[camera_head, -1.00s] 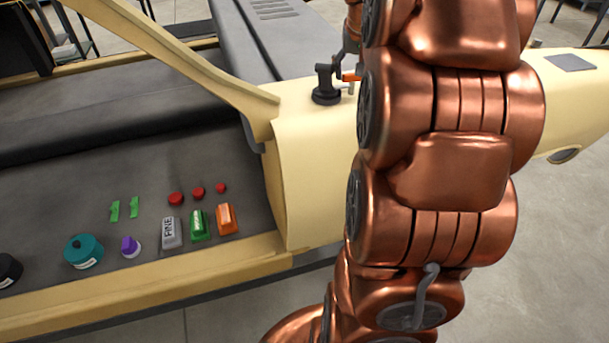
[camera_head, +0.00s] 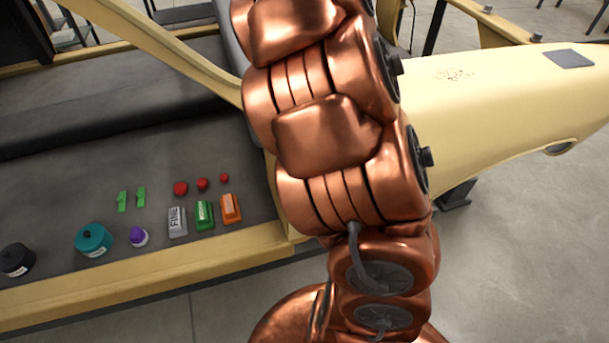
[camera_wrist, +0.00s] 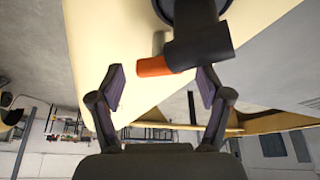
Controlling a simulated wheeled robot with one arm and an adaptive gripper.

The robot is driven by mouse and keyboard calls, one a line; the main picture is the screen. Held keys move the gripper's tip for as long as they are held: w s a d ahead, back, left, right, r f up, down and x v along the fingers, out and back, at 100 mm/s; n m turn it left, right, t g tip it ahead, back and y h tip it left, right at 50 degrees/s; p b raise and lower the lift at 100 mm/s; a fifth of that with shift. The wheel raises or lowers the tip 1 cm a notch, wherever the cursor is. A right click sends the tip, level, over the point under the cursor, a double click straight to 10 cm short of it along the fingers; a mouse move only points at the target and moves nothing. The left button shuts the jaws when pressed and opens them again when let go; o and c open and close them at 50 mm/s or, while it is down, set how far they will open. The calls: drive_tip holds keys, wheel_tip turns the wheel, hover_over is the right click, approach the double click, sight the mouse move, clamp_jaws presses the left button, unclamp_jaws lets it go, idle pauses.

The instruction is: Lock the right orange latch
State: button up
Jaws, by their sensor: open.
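In the wrist view an orange latch piece (camera_wrist: 153,67) sticks out to the left of a black cylindrical fitting (camera_wrist: 200,47) at the top of the picture. My gripper (camera_wrist: 161,82) is open, with one finger on each side of the picture. The orange piece lies between and just beyond the fingertips. The right fingertip is close to the black fitting; I cannot tell whether they touch. In the head view my copper arm hides the latch and my gripper.
The pale yellow shell (camera_head: 490,105) extends to the right of my arm. On the grey panel (camera_head: 80,185) at left sit red buttons (camera_head: 181,188), green (camera_head: 204,214) and orange (camera_head: 230,208) switches, and a teal knob (camera_head: 93,240). Open floor lies at lower right.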

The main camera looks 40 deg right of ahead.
drive_tip(key=m+p, duration=0.1)
drive_tip(key=m+g+p, duration=0.1)
drive_tip(key=shift+r+m, duration=0.25)
drive_tip(key=shift+m, duration=0.15)
drive_tip(key=shift+w+f+m+g+p, duration=0.15)
drive_tip(key=shift+m+g+p, duration=0.45)
drive_tip(key=shift+m+p, duration=0.85)
drive_tip(key=shift+n, duration=0.25)
drive_tip(key=b+v, duration=0.1)
drive_tip(key=v, duration=0.1)
drive_tip(key=b+v, duration=0.1)
drive_tip(key=v, duration=0.2)
drive_tip(key=b+v, duration=0.1)
drive_tip(key=v, duration=0.2)
drive_tip(key=shift+s+a, duration=0.3)
drive_tip(key=shift+a, duration=0.05)
drive_tip(key=s+a+f+n+y+b, duration=0.2)
drive_tip(key=s+a+f+n, duration=0.4)
drive_tip(key=a, duration=0.5)
drive_tip(key=s+a+f+n+y+b, duration=0.2)
drive_tip(key=s+a+f+n, duration=0.5)
drive_tip(key=s+a, duration=0.3)
drive_tip(key=shift+s+a+n+t, duration=0.3)
drive_tip(key=shift+a+n, duration=0.2)
drive_tip(key=shift+n, duration=0.3)
drive_tip(key=shift+f, duration=0.1)
